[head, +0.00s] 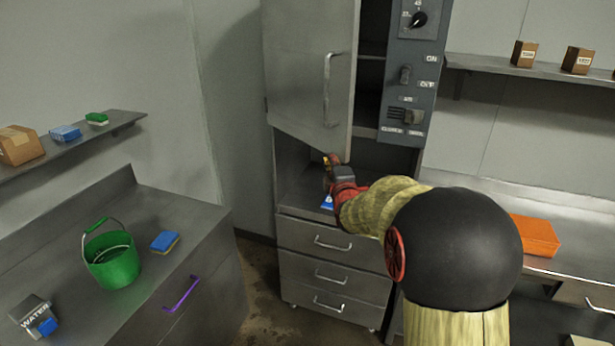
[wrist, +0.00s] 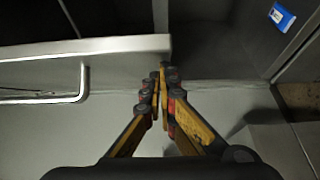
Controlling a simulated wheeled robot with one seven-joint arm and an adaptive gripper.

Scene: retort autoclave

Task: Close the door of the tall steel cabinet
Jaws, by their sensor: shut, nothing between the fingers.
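The tall steel cabinet (head: 290,210) stands in the middle of the head view. Its upper door (head: 300,60) is partly open, with a dark gap along its right edge showing the inside. A vertical bar handle (head: 327,90) is on the door; it also shows at the left in the wrist view (wrist: 45,98). My gripper (head: 332,160) is just below the door's lower right corner, in front of the open recess. In the wrist view my gripper (wrist: 163,78) is shut and empty, its tips close to the door's corner (wrist: 150,43). I cannot tell whether they touch.
A control panel (head: 408,85) stands right of the door gap. Below the recess are several drawers (head: 330,270). A blue packet (head: 327,201) lies in the recess. A left counter (head: 190,215) holds a green bucket (head: 112,262). An orange box (head: 535,235) is right.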

